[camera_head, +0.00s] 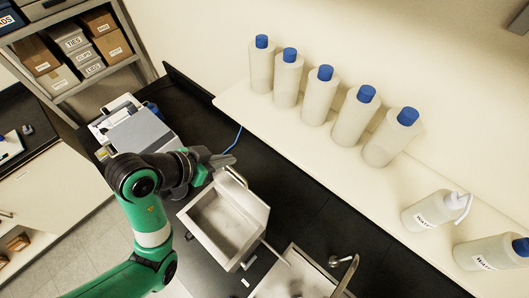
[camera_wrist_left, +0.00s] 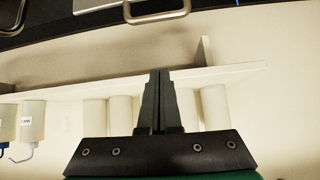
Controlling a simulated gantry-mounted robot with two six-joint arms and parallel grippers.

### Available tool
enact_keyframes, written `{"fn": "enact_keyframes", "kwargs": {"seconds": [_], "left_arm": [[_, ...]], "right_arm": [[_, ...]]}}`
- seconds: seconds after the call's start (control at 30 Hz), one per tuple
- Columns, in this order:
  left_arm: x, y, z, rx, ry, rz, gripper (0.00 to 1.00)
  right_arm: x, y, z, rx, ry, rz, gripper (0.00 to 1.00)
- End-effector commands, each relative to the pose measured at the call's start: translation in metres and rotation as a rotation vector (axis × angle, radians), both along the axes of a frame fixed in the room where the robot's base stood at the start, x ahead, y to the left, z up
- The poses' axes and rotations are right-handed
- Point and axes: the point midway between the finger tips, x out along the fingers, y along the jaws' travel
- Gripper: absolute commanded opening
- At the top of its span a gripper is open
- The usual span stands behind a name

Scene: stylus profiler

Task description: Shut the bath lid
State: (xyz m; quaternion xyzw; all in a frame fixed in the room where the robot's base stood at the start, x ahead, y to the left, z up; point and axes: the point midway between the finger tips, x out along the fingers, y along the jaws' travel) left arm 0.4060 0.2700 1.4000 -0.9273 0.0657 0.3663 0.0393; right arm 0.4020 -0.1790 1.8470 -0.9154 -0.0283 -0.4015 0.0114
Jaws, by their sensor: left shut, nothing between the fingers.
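The bath (camera_head: 194,229) is a pale, open-topped square basin on the black bench in the head view. Its lid (camera_head: 250,200) is open and stands tilted up at the basin's back edge, with a metal loop handle (camera_head: 236,176) at its upper edge. The lid's edge and the handle (camera_wrist_left: 160,17) show at the top of the left wrist view. My left gripper (camera_head: 230,158) is just behind and above the handle, apparently apart from it. Its fingers (camera_wrist_left: 160,74) are shut together and empty. My right gripper is in neither view.
A shelf (camera_head: 300,132) behind the bench holds several blue-capped bottles (camera_head: 287,82) and wash bottles (camera_head: 432,210). A grey-white instrument (camera_head: 140,135) stands left of the bath. A sink (camera_head: 283,278) with a tap (camera_head: 345,264) lies to the right.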

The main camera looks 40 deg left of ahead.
Motion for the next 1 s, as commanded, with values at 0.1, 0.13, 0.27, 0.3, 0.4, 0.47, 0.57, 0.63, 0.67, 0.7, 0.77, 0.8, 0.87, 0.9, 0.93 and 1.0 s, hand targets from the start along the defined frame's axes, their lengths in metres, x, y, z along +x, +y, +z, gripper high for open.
{"fn": "enact_keyframes", "kwargs": {"seconds": [0.1,0.13,0.27,0.3,0.4,0.47,0.57,0.63,0.67,0.7,0.77,0.8,0.87,0.9,0.93,1.0], "left_arm": [[-0.009,0.009,-0.01,-0.02,0.056,0.068,0.0],[-0.009,0.009,-0.011,-0.021,0.057,0.068,0.0],[-0.005,0.008,-0.016,-0.019,0.054,0.065,0.0],[-0.002,0.008,-0.02,-0.019,0.053,0.063,0.0],[0.007,0.006,-0.033,-0.018,0.051,0.062,0.0],[0.014,0.006,-0.042,-0.017,0.051,0.061,0.0],[0.027,0.004,-0.056,-0.017,0.05,0.06,0.0],[0.035,0.004,-0.064,-0.017,0.049,0.06,0.0],[0.039,0.004,-0.068,-0.017,0.05,0.06,0.0],[0.043,0.003,-0.072,-0.017,0.049,0.061,0.0],[0.049,0.003,-0.078,-0.018,0.049,0.06,0.0],[0.053,0.002,-0.082,-0.019,0.049,0.059,0.0],[0.059,0.002,-0.088,-0.02,0.048,0.058,0.0],[0.063,0.002,-0.091,-0.022,0.048,0.057,0.0],[0.06,0.002,-0.079,-0.021,0.051,0.058,0.0],[0.052,0.003,-0.072,-0.021,0.055,0.059,0.0]], "right_arm": [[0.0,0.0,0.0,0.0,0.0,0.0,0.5],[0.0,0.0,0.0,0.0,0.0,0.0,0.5],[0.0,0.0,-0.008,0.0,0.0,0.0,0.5],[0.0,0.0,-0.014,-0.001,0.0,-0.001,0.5],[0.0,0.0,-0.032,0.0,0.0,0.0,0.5],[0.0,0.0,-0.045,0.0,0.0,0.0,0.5],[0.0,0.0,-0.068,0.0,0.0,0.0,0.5],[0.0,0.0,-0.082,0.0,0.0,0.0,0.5],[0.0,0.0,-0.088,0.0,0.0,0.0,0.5],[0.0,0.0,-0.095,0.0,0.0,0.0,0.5],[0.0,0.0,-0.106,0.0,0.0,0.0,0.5],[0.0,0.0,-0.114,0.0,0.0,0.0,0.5],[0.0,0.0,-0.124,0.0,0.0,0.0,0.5],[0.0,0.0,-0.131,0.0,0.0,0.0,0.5],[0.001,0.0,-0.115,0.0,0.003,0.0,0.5],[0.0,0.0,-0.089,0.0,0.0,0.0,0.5]]}}
